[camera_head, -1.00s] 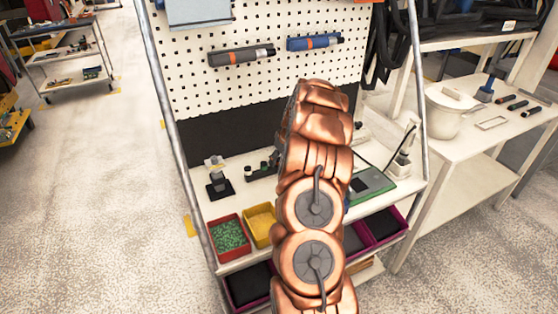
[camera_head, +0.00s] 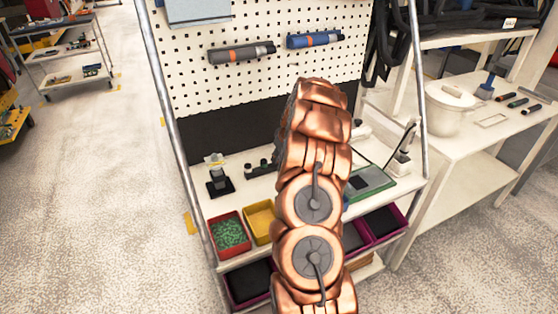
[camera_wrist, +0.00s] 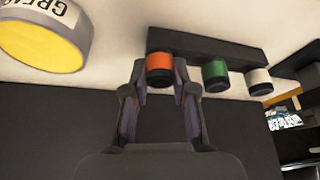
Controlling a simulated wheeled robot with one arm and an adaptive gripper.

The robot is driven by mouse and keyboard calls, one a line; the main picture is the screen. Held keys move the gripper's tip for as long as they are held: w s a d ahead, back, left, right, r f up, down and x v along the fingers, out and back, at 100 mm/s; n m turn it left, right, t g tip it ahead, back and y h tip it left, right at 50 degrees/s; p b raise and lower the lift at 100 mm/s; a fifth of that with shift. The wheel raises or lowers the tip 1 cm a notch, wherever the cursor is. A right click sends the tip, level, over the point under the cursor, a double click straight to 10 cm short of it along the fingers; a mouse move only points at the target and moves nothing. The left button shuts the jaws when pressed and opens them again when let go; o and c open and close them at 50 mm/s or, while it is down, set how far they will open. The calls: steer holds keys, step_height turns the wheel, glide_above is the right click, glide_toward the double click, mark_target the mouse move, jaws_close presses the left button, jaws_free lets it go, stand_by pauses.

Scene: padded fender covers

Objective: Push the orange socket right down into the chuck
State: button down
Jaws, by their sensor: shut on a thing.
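The orange socket (camera_wrist: 159,63), a short cylinder with an orange band and a dark end, is in the upper middle of the wrist view. My gripper (camera_wrist: 160,80) is shut on it, one dark finger on each side. A dark bar (camera_wrist: 210,45) lies behind it, with a green-banded socket (camera_wrist: 215,71) and a white-banded one (camera_wrist: 258,77) along it. I cannot tell how deep the orange socket sits, or which part is the chuck. In the head view my copper arm hides the gripper and the orange socket.
A tin with a yellow end (camera_wrist: 40,40) is at upper left in the wrist view. In the head view, a black stand (camera_head: 219,185), a red bin (camera_head: 230,232), a yellow bin (camera_head: 260,218) and a green board (camera_head: 372,187) are around the bench. A pegboard (camera_head: 270,85) rises behind.

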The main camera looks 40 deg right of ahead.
step_height(320, 180, up, 8)
steer(key=b, duration=0.3)
steer(key=shift+d+r, duration=0.1)
steer(key=shift+r, duration=0.9)
steer(key=c, duration=1.5)
jaws_free()
jaws_close()
